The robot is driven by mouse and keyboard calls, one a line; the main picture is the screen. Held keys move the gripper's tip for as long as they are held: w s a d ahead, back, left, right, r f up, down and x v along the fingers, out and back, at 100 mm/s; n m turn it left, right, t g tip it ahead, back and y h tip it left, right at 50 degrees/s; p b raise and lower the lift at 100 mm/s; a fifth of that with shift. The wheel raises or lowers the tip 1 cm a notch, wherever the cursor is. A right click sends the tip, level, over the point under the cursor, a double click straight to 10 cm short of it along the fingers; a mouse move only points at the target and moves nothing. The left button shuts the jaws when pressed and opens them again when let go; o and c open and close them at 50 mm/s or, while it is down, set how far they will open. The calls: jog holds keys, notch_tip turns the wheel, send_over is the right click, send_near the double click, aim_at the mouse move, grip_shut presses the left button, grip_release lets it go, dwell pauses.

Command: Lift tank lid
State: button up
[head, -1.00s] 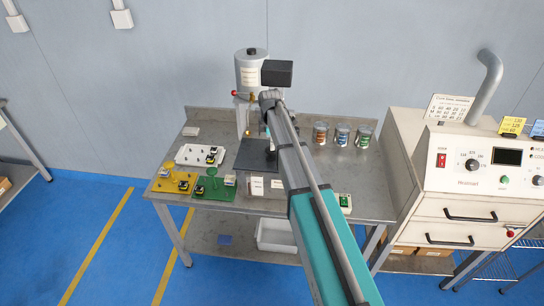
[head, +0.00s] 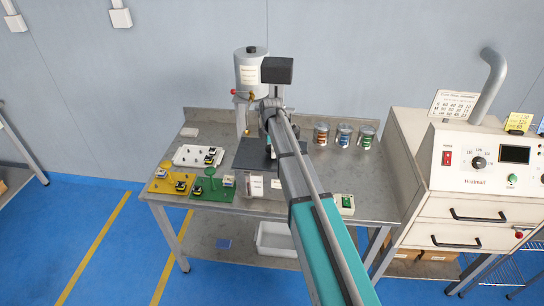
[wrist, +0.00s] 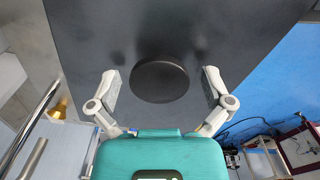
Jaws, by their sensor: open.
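The tank lid (head: 249,155) is a flat dark grey plate on the table, partly hidden behind my arm in the head view. In the wrist view the lid (wrist: 105,35) fills most of the picture, with a round dark knob (wrist: 159,90) near the middle. My gripper (wrist: 161,81) is open, with one finger to the left and one to the right of the knob. A gap shows between each finger and the knob. How high the fingertips are above the lid is hard to tell. In the head view my arm mostly hides the gripper.
A white cylinder (head: 251,72) with a black cap and a brass valve stands behind the lid. Several cans, including a blue-labelled one (head: 344,135), stand right. A white tray (head: 186,153), yellow fixture (head: 160,186) and green fixture (head: 205,194) lie left. A cream machine (head: 470,180) stands right of the table.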

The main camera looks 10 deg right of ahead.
dwell(0.4)
jog(key=c, duration=1.3)
